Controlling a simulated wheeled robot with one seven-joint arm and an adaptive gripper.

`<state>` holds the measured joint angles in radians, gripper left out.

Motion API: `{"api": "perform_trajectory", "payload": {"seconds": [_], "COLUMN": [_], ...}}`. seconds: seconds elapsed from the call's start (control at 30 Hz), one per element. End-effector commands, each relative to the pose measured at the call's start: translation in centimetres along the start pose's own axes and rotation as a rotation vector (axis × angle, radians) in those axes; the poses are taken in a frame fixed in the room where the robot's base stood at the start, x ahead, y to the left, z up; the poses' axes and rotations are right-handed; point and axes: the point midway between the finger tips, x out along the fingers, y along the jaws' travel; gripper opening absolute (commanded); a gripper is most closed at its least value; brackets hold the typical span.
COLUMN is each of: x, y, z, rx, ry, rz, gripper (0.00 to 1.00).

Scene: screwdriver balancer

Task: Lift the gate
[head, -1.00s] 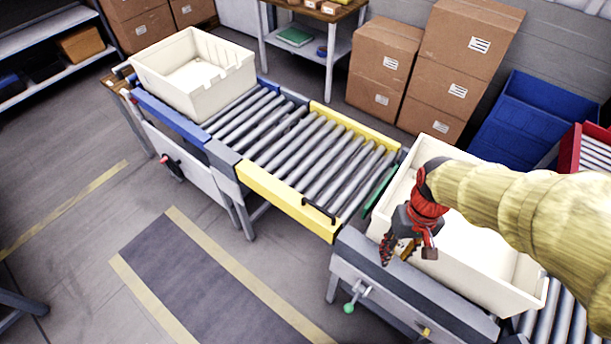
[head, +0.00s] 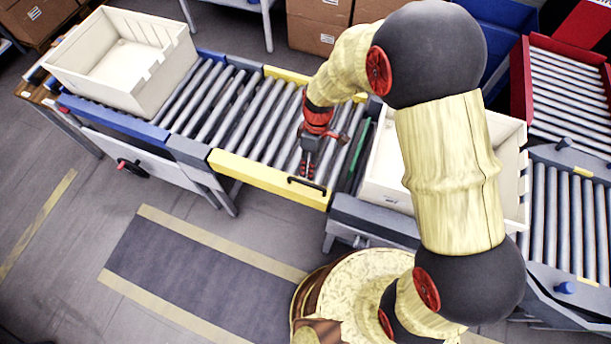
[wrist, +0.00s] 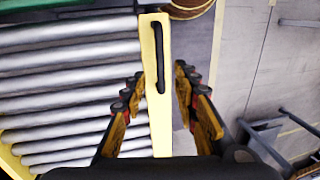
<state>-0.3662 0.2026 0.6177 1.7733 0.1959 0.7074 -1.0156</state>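The gate is the yellow-sided roller section (head: 268,178) in the middle of the conveyor line, and it lies level with the sections beside it. Its black handle (head: 307,185) is on the near yellow side, towards the right end. In the wrist view the handle (wrist: 158,60) runs along the yellow side rail (wrist: 158,125). My gripper (head: 307,173) is over the gate's right end, just behind the handle in the head view. In the wrist view my gripper (wrist: 160,80) is open, with one finger on each side of the handle's line. I see no contact with the handle.
A cream tote (head: 120,65) stands on the blue-sided rollers at the left. Another cream tote (head: 385,180) stands right of the gate, partly hidden by my arm. A green strip (head: 360,145) lies at the gate's right end. The floor before the gate is open.

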Motion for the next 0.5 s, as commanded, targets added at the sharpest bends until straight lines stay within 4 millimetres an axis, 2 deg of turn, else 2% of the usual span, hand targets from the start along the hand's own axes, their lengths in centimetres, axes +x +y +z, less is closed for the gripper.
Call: {"api": "perform_trajectory", "payload": {"seconds": [0.17, 0.5], "x": [1.6, 6.5], "y": [-0.1, -0.1], "z": [0.1, 0.0], "rx": [-0.012, -0.011], "ry": [-0.002, -0.002], "rz": [-0.003, -0.001], "gripper": [0.3, 0.3]}}
